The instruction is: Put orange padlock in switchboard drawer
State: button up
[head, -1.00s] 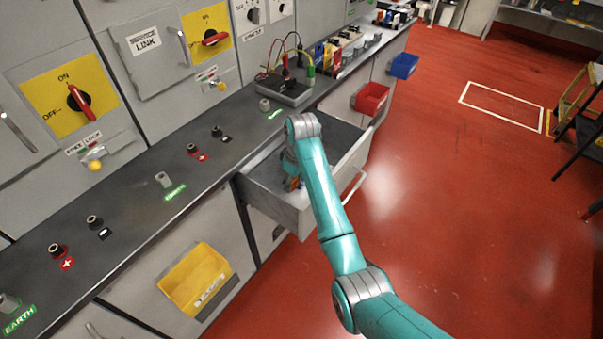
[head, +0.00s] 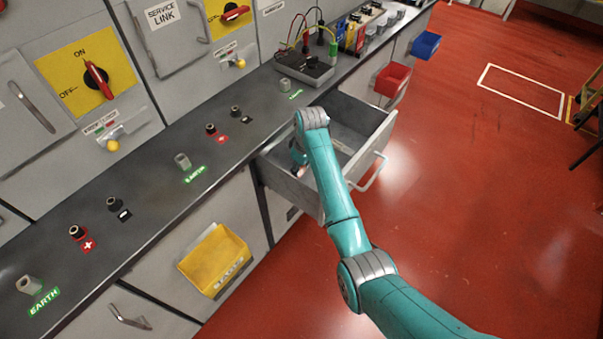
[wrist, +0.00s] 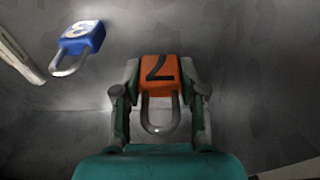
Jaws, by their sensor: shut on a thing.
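The orange padlock (wrist: 160,72) is in the wrist view, marked with a dark 7, its shackle toward my wrist. My gripper (wrist: 160,85) is shut on it, one finger on each side of its body. In the head view my arm reaches into the open switchboard drawer (head: 375,150), and the gripper end is largely hidden behind the arm and the drawer's wall. The grey drawer floor fills the wrist view. Whether the padlock touches the floor I cannot tell.
A blue padlock (wrist: 82,40) lies at the upper left of the wrist view, beside a pale bar (wrist: 18,55). A dark counter (head: 150,200) with terminals runs along the drawer's back side. A yellow bin (head: 215,262) and red bin (head: 392,82) hang on the front.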

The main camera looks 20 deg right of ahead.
aim_at(301, 176)
jog(key=shift+f, duration=2.05)
jog(key=shift+f, duration=0.1)
jog(key=o, duration=1.2)
jog(key=r, duration=0.4)
jog(key=s+r, duration=0.1)
jog(key=r, duration=0.3)
jog(key=d+r, duration=0.1)
jog(key=r, duration=0.3)
jog(key=shift+s, duration=0.25)
